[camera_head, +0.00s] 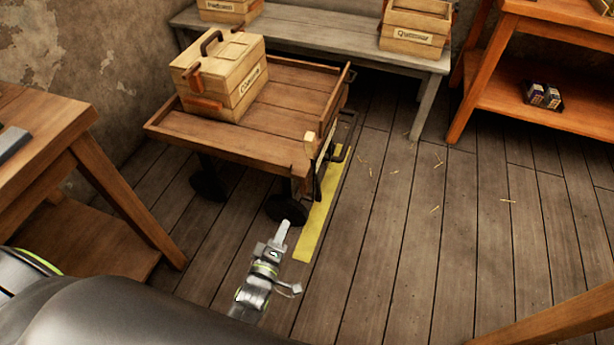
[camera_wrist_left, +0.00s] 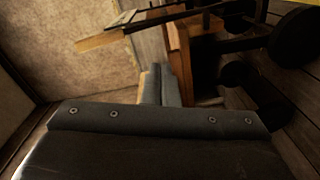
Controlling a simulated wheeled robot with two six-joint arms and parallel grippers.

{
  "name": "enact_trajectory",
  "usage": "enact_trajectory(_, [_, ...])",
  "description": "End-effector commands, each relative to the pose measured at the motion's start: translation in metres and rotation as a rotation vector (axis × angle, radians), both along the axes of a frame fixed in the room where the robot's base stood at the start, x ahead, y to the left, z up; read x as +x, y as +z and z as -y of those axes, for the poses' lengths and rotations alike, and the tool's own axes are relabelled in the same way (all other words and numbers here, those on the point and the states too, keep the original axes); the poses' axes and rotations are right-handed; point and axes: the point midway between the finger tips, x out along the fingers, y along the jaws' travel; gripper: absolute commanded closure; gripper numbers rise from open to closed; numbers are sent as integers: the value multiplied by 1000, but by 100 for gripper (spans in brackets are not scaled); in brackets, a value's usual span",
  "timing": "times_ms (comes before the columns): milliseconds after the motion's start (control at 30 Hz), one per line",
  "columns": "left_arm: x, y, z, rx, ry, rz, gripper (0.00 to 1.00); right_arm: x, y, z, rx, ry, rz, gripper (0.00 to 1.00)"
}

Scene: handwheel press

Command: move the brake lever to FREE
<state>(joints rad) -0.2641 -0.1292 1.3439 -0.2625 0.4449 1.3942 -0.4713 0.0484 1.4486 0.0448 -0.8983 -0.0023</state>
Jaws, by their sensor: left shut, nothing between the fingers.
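The wooden cart (camera_head: 283,120) stands left of centre in the head view, with dark wheels under it. At its near right corner is a lever with a pale wooden grip (camera_head: 310,143), which looks like the brake lever. No FREE marking is readable. In the left wrist view a pale wooden grip (camera_wrist_left: 101,41) on a dark bar shows at the upper left, probably the same lever. My left gripper (camera_head: 282,232) is shut and empty, low in front of the cart's near corner, apart from the lever. Its fingers also show in the left wrist view (camera_wrist_left: 161,86). My right gripper is out of view.
A labelled wooden box (camera_head: 221,75) sits on the cart. A yellow floor strip (camera_head: 323,215) runs beside the cart. A grey bench (camera_head: 330,38) stands behind, an orange shelf (camera_head: 550,95) at right, a wooden table (camera_head: 100,180) at left. The floor at right is largely clear.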

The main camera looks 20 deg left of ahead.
Motion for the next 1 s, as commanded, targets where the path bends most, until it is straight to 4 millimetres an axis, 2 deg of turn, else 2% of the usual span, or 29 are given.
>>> enact_trajectory(33, [8, 10, 4, -71, -2, 81, 100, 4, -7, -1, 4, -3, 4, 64])
enact_trajectory(133, [16, 41, 10, -191, -20, 203, 100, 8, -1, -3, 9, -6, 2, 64])
enact_trajectory(300, [19, 69, 14, -290, -46, 302, 100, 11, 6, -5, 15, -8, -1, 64])
enact_trajectory(733, [23, 74, 14, -301, -50, 311, 100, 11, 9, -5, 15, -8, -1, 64])
enact_trajectory(867, [37, 77, 15, -301, -51, 313, 100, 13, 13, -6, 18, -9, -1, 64])
enact_trajectory(1000, [63, 85, 16, -301, -52, 314, 100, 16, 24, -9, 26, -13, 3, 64])
